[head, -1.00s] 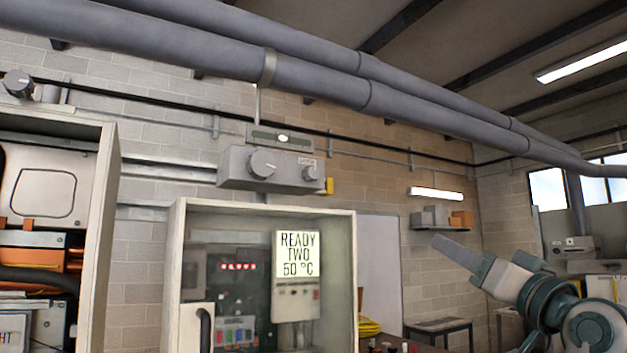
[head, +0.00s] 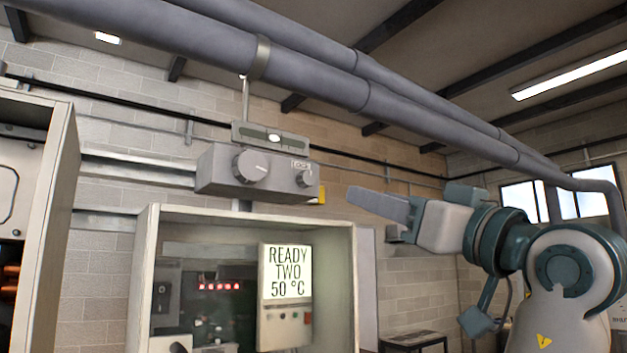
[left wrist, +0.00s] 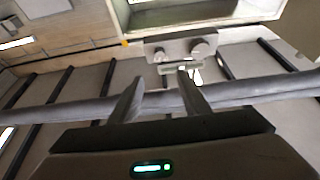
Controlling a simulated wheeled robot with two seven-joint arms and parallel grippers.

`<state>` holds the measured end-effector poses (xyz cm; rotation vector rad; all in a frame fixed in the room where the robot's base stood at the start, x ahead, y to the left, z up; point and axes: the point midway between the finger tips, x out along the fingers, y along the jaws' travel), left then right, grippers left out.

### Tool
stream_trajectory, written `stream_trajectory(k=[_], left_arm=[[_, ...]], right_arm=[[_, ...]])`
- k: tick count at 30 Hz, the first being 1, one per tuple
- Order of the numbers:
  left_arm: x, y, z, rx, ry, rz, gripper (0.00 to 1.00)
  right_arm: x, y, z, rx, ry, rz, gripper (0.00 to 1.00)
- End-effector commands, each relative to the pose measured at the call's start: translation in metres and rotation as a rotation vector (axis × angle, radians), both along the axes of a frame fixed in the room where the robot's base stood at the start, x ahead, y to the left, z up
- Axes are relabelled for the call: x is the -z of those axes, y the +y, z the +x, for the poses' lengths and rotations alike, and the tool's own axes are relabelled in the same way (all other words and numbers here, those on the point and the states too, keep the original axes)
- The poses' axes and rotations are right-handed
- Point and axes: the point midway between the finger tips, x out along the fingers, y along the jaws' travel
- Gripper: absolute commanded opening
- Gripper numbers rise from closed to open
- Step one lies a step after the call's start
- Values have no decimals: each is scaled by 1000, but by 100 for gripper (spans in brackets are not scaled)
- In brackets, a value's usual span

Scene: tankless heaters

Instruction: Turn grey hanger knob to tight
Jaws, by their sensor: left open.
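A grey box (head: 222,172) hangs under the pipes on a thin rod. Its front has a large round grey knob (head: 250,167) with a pale pointer mark and a smaller grey knob (head: 304,179) at its right end. A small label sits above the smaller knob; I cannot read it. My left gripper (head: 352,194) is to the right of the box, apart from it, pointing left. In the left wrist view the box shows upside down beyond the open, empty fingers (left wrist: 161,79), with the large knob (left wrist: 200,48) and small knob (left wrist: 158,55) facing me. My right gripper is not in view.
Thick grey pipes (head: 310,80) run overhead, and a plate with a white oval (head: 272,137) is above the box. An open cabinet (head: 145,260) with a "READY TWO 50 °C" display (head: 287,271) stands below. A yellow piece (head: 319,197) is by the box's right end.

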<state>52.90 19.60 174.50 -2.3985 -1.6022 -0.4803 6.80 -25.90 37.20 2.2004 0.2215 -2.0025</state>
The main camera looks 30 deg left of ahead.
Motion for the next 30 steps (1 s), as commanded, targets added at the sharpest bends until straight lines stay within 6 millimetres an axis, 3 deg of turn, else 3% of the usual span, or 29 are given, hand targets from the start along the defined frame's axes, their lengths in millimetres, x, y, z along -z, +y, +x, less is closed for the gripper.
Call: stream_trajectory(k=[11, 20, 30], left_arm=[[-8, 14, 6, -3, 1, 0, 42], [-28, 54, 22, -4, 3, 0, 42], [-51, 105, 43, -6, 3, 0, 42]], right_arm=[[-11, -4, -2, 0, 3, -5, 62], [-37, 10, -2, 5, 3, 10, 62], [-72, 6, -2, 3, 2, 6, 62]])
